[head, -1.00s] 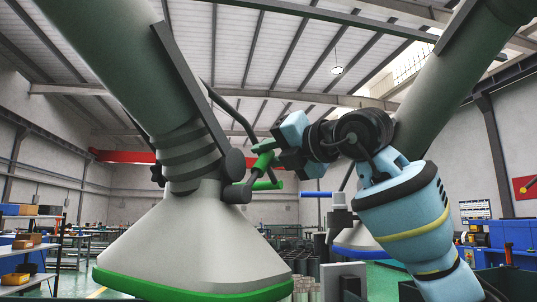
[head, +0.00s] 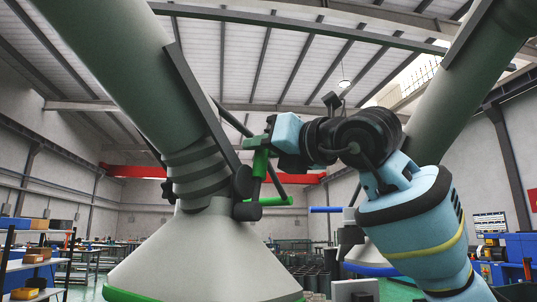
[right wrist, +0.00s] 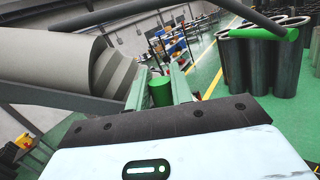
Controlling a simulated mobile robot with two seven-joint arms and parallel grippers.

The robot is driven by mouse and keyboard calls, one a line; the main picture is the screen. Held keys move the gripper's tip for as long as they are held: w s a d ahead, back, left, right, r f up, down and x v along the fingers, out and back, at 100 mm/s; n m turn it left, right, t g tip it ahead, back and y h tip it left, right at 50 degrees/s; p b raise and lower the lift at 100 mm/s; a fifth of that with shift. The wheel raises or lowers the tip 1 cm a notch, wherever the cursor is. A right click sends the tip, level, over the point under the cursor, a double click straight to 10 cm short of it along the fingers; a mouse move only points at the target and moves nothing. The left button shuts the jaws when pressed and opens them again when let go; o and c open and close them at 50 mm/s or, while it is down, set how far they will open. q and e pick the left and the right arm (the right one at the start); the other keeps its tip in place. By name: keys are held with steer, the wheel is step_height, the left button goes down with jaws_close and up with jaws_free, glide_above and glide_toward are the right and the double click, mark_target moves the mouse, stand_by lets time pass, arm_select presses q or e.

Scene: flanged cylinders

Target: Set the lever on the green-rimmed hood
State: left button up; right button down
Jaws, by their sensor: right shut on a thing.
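The green-rimmed hood (head: 195,255) fills the left of the head view, hanging under a thick grey duct. Its dark pivot fitting (head: 243,183) is on the hood's right side. My right gripper (head: 262,152) is shut on a green grip, apparently the lever's handle (head: 260,168), just right of the pivot. The right wrist view shows the green handle (right wrist: 160,91) between the two pale green fingers. A separate green bar (head: 275,201) sticks out to the right below the handle. The lever's link to the pivot is partly hidden. My left gripper is out of view.
A second hood with a blue rim (head: 372,269) and a blue bar (head: 325,210) stands behind my right arm. A dark strut runs close behind the gripper. Dark cylinders (right wrist: 253,65) stand on the green floor in the right wrist view.

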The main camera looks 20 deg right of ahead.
steer(key=shift+s+a+r+n, duration=0.1)
steer(key=shift+s+a+n, duration=0.4)
steer(key=shift+n, duration=0.3)
steer(key=shift+w+a, duration=0.1)
steer(key=shift+w, duration=0.05)
steer(key=c, duration=1.3)
jaws_free()
steer(key=shift+o, duration=0.2)
steer(key=v, duration=0.8)
steer(key=shift+b, duration=0.3)
steer(key=shift+w, duration=0.1)
